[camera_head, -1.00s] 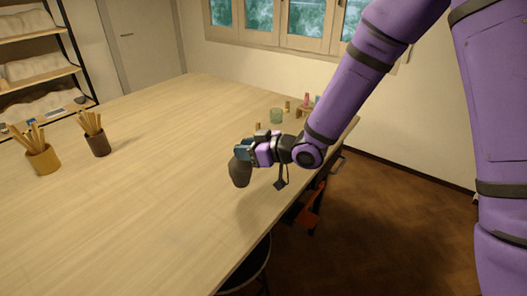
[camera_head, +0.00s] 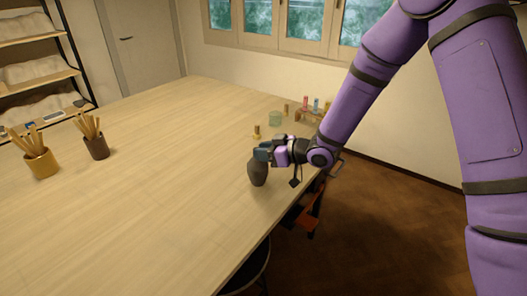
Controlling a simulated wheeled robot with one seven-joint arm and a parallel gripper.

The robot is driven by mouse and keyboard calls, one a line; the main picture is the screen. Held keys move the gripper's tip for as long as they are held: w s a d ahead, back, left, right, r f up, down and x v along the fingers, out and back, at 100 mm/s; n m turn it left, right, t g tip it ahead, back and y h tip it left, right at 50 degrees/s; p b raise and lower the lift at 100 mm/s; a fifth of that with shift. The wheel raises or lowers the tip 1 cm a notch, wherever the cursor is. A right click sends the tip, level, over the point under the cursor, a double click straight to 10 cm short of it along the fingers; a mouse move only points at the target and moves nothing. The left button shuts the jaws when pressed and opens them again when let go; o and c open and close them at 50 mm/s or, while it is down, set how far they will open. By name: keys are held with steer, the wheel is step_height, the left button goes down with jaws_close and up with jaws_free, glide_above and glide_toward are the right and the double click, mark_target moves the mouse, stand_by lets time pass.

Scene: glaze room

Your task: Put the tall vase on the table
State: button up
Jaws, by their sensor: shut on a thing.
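The tall vase (camera_head: 258,174) is dark brown with a rounded body. It is upright at the right part of the light wooden table (camera_head: 150,200), near the table's right edge. My gripper (camera_head: 262,156) is shut on the vase's upper part from the right, and its fingers hide the neck and rim. The base of the vase appears at or just above the tabletop; I cannot tell whether it touches.
A mustard cup (camera_head: 42,165) and a brown cup (camera_head: 97,147) with wooden tools stand at the left. A green glass (camera_head: 274,118), a small brass piece (camera_head: 256,132) and a rack of coloured vials (camera_head: 307,112) stand beyond my gripper. The table's middle is clear.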

steer(key=o, duration=0.8)
steer(key=shift+f, duration=0.1)
steer(key=shift+d+r, duration=0.2)
steer(key=shift+r, duration=0.05)
steer(key=v, duration=1.1)
steer(key=shift+s+d, duration=0.2)
steer(key=shift+d, duration=0.05)
steer(key=shift+r, duration=0.1)
